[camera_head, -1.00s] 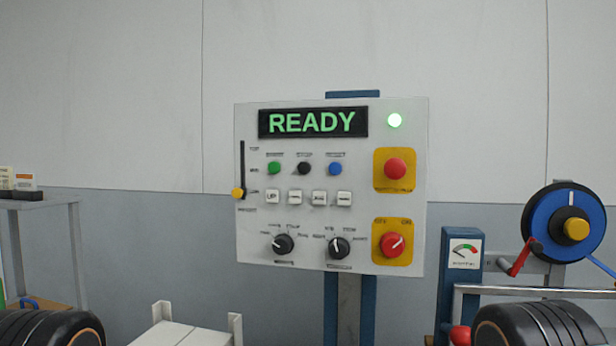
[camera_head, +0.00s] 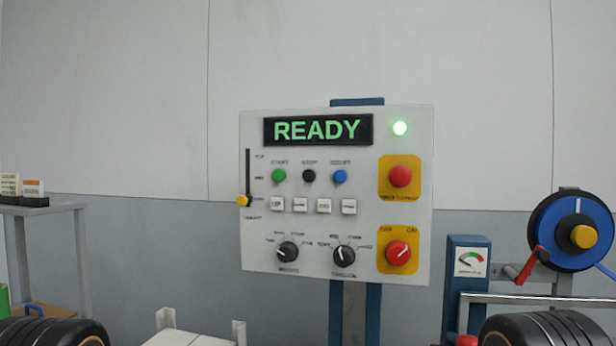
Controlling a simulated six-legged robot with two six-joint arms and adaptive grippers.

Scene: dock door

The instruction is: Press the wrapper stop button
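The wrapper control panel (camera_head: 310,225) stands upright on a blue post in the middle of the head view. Its display (camera_head: 317,130) reads READY in green. The black button (camera_head: 309,176), labelled STOP, sits between a green button (camera_head: 279,176) and a blue button (camera_head: 340,176). A red mushroom button (camera_head: 400,177) on a yellow plate is at the right of the panel. Dark rounded parts, likely of my own arms, show at the lower left and lower right. Neither gripper's fingers are in view.
A lit green lamp (camera_head: 400,128), white square keys (camera_head: 300,205), two black knobs (camera_head: 288,251) and a red rotary switch (camera_head: 397,253) share the panel. A grey shelf (camera_head: 38,209) stands left.

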